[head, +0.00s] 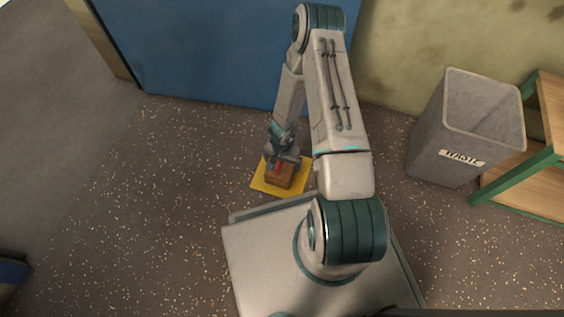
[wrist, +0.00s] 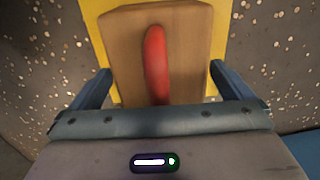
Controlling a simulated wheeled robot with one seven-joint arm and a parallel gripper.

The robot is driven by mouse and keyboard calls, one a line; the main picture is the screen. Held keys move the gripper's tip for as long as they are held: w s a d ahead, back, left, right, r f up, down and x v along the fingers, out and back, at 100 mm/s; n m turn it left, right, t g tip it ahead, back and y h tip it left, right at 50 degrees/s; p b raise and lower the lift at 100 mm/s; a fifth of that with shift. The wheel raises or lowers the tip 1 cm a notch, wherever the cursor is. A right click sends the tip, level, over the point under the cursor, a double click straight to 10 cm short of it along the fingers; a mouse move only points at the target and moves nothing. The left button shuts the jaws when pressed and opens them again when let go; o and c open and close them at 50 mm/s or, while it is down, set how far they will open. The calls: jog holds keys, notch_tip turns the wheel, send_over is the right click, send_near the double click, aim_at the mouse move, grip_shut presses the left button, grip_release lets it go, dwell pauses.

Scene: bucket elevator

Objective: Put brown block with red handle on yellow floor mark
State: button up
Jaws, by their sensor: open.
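The brown block (head: 277,180) with its red handle (head: 278,167) sits on the yellow floor mark (head: 297,180), just in front of my base. In the wrist view the brown block (wrist: 190,50) fills the middle, with the red handle (wrist: 155,62) running along its top and yellow showing around it. My gripper (head: 281,160) is right above the block. In the wrist view its two fingers are spread wide at either side of the block, open, with the handle between them and apart from both. The handle's near end is hidden by the gripper body.
A grey waste bin (head: 429,139) stands to the right, beside a green-framed wooden shelf (head: 540,150). A blue panel (head: 200,50) and a wall lie behind. The speckled floor (head: 160,170) to the left of the mark is clear.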

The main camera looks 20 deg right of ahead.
notch_tip(320, 180, up, 11)
jog(key=p, duration=0.4)
jog(key=shift+f+p, duration=0.1)
jog(key=shift+p, duration=0.25)
